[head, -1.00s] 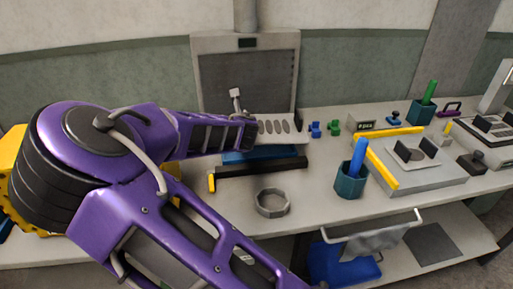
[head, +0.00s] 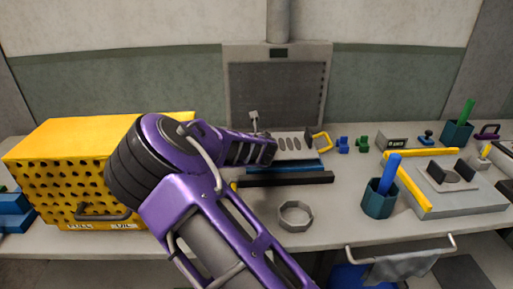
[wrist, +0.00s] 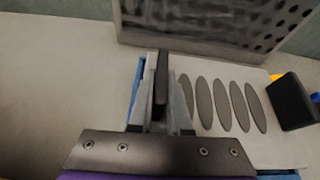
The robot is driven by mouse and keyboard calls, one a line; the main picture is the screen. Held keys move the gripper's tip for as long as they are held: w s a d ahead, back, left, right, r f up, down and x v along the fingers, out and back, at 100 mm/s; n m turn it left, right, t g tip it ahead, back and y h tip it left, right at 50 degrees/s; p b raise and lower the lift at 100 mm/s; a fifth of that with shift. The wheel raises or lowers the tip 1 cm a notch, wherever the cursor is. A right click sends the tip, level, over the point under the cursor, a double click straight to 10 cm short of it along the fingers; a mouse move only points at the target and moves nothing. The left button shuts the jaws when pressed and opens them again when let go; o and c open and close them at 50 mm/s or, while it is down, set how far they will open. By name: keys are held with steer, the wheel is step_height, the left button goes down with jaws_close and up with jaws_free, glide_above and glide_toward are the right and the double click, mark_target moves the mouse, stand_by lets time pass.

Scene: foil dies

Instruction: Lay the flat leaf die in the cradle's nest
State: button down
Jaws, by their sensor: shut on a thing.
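In the wrist view my gripper (wrist: 160,105) is shut on a thin dark upright piece (wrist: 162,72). I see it nearly edge-on, so I cannot tell whether it is the flat leaf die or part of it. The gripper is at the left end of a pale plate with several oval slots (wrist: 238,140); whether the held piece touches the plate is unclear. The plate also shows in the head view (head: 300,142), where my arm hides the fingertips. A grey fixture with dark blocks and a dark round shape (head: 450,176) is at right, perhaps the cradle.
A black block (wrist: 292,101) stands at the plate's right end. A blue slab (head: 293,166) and a black bar (head: 290,179) lie in front. A grey panel (head: 278,88) stands behind.

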steer(key=shift+f, duration=1.2)
steer(key=shift+f, duration=0.1)
steer(key=c, duration=0.9)
jaws_free()
steer(key=shift+f, duration=0.1)
steer(key=shift+o, duration=0.2)
steer(key=shift+r, duration=0.2)
steer(key=v, duration=1.2)
steer(key=shift+f+p, duration=0.1)
steer(key=shift+p, duration=0.2)
